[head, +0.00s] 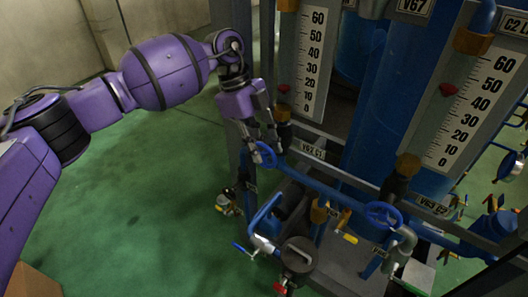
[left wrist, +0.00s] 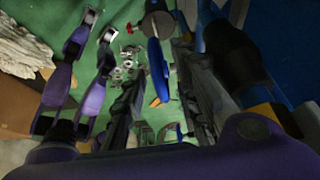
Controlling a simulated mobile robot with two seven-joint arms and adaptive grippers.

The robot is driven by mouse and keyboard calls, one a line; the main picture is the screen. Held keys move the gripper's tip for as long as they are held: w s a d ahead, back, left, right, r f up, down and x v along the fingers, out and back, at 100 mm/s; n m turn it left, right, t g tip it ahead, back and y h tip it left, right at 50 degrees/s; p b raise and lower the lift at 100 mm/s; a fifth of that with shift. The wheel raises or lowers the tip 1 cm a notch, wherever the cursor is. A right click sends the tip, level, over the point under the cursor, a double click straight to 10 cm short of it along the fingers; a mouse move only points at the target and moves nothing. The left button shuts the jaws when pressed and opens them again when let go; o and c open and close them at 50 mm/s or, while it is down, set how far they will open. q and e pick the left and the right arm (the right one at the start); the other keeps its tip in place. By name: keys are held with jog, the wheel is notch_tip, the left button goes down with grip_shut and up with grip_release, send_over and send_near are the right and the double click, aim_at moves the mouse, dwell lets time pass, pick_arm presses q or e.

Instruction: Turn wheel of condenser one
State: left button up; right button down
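A blue handwheel (head: 265,154), the one nearest the label marked C1 (head: 312,151), sits at the left end of a blue pipe on the rack. My left gripper (head: 263,143) is right at this wheel, pointing down at it from above. In the left wrist view the fingers (left wrist: 156,102) stand apart, with a blue rim, seen edge-on, showing between and beyond them. I see no clear grip, and whether a finger touches the rim cannot be told. My right gripper is not in view.
A second blue wheel (head: 383,215) is at right, near a C2 label (head: 433,206). White scales (head: 308,60) and blue columns stand behind the pipe. Valves and a dark round fitting (head: 297,254) crowd below. Green floor (head: 130,215) is open at left.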

pick_arm(q)
jog(key=shift+x, duration=1.1)
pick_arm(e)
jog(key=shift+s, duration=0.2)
pick_arm(q)
jog(key=shift+c, duration=0.3)
jog(key=c, duration=0.5)
grip_shut()
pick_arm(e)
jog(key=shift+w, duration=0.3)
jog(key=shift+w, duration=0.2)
